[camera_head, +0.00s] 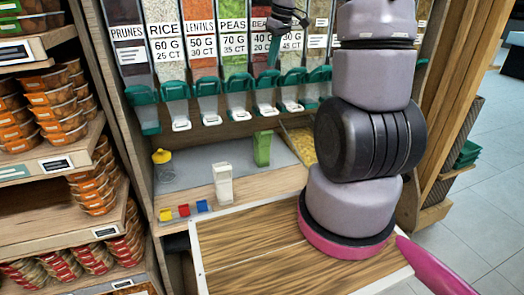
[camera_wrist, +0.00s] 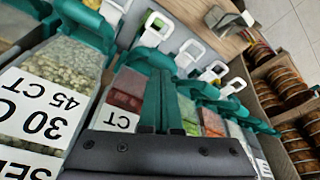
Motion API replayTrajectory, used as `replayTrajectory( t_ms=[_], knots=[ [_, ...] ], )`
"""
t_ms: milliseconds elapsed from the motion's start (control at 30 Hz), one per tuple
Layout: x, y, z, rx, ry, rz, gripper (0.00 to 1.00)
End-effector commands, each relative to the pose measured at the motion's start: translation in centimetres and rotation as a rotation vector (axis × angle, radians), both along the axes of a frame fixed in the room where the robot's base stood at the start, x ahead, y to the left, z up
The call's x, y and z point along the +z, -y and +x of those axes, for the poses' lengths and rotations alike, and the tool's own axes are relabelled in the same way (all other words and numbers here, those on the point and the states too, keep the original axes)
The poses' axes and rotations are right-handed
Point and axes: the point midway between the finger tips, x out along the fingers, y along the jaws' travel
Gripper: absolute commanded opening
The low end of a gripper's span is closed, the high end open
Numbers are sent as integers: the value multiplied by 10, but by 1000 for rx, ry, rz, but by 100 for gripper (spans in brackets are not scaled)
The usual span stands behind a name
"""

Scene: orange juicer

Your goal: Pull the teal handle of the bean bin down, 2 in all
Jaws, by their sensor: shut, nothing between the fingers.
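The bean bin (camera_head: 258,58) is the clear dispenser with reddish beans, right of the peas bin, its label partly covered by my gripper. Its teal handle (camera_head: 265,82) sits at the bottom front, above a white spout. In the wrist view, which is turned over, the bean bin (camera_wrist: 128,88) shows above my gripper, with its teal handle (camera_wrist: 148,60) and white spout loop (camera_wrist: 154,29). My gripper (camera_head: 272,66) is shut and empty, its teal fingers in front of the bean bin just above the handle. The fingers (camera_wrist: 167,75) overlap the handle in the wrist view; I cannot tell whether they touch.
Neighbouring bins with similar teal handles stand close: peas (camera_head: 236,80) to the left and another (camera_head: 292,78) to the right. Below are a white container (camera_head: 223,185), a green one (camera_head: 262,148) and a yellow object (camera_head: 161,156). The wooden counter (camera_head: 250,245) is mostly clear.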

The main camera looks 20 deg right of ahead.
Motion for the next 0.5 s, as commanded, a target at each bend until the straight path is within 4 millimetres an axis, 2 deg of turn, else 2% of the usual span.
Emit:
replayTrajectory(
  t_ms=[500],
  knots=[
    [-20,0,-1,0,-2,1,0]
  ],
)
